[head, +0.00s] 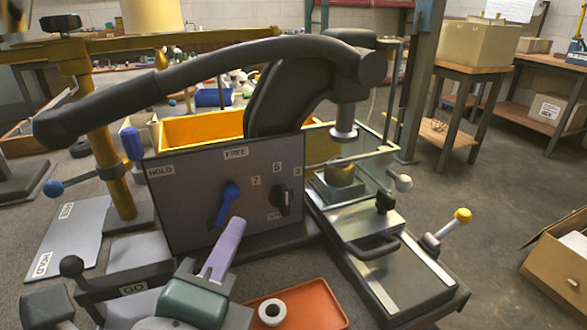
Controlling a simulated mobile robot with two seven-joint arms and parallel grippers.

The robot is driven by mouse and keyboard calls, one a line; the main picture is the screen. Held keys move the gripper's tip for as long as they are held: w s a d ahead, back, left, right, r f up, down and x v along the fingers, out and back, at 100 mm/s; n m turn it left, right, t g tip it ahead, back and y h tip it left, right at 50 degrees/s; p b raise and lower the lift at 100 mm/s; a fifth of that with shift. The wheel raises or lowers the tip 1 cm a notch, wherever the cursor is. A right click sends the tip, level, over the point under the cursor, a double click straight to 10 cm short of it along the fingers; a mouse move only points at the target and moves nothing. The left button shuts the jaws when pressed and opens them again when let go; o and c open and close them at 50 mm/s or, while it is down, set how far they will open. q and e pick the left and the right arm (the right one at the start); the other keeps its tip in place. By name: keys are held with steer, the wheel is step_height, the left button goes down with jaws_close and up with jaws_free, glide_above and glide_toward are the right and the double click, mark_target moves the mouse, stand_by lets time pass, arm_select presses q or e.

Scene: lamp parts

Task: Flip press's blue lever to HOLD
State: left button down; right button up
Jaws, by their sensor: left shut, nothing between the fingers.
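The press has a grey front panel (190,205) under a long black handle arm (200,80). A blue lever (225,205) on the panel slants down and slightly left from its upper end. A HOLD label (161,170) is at the panel's upper left and a FREE label (236,153) at its top middle. A second blue grip (132,144) stands upright at the panel's left edge. My left gripper (234,224), with lavender fingers, is shut and empty just below and in front of the blue lever; whether it touches cannot be told. My right gripper is not in view.
A black knob (283,197) sits right of the blue lever. A yellow bin (200,131) is behind the panel. An orange tray (310,305) with a white ring (271,311) lies in front. The metal slide (395,265) with handles is at the right. Open floor lies farther right.

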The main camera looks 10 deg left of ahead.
mark_target(224, 210)
arm_select(q)
steer(key=x, duration=0.8)
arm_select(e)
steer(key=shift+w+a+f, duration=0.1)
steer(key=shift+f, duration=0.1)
